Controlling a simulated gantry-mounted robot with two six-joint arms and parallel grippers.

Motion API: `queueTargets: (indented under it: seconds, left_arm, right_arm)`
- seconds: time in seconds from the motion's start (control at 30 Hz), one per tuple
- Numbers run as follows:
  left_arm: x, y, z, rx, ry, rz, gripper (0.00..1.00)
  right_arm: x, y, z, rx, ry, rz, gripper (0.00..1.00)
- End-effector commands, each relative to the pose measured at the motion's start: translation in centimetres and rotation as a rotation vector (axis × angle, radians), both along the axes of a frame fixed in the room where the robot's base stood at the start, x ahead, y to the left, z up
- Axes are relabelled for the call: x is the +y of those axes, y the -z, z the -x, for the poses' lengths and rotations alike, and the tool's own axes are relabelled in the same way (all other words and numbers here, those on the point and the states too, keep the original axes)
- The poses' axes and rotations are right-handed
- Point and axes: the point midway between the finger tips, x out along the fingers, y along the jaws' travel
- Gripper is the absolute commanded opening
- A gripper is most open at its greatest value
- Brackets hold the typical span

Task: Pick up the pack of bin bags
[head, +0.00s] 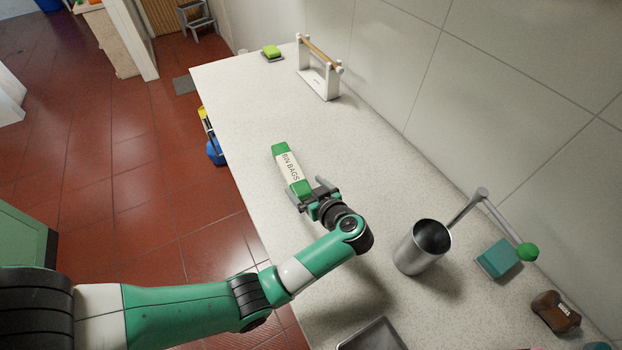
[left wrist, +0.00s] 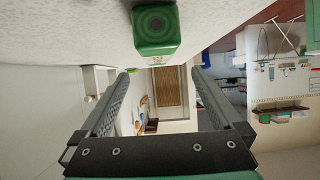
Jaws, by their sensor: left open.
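The pack of bin bags (head: 289,170) is a white roll-shaped pack with green ends and "BIN BAGS" lettering. It lies on the speckled stone counter left of the middle in the head view. My left gripper (head: 309,192) is open at the pack's near green end, its fingers spread to either side. My right gripper is not in view.
A metal cup (head: 422,247) stands right of my left wrist. The counter (head: 235,95) edge is left of the pack.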

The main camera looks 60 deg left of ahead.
Motion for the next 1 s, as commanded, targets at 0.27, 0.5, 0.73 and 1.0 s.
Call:
queueTargets:
  seconds: [0.27,0.5,0.73,1.0]
  left_arm:
    - [3.1,1.6,-0.1,-0.009,-0.005,-0.002,1.0]
    - [5.8,2.6,-0.3,-0.011,-0.002,-0.004,1.0]
    - [7.1,3.8,-0.6,-0.012,-0.003,-0.004,1.0]
    - [10.3,5.2,-0.9,-0.014,-0.002,-0.005,1.0]
  right_arm:
    - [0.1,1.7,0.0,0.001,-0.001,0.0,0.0]
    - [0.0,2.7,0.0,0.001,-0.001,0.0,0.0]
    - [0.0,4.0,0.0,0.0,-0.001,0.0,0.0]
    - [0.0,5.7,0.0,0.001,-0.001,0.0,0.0]
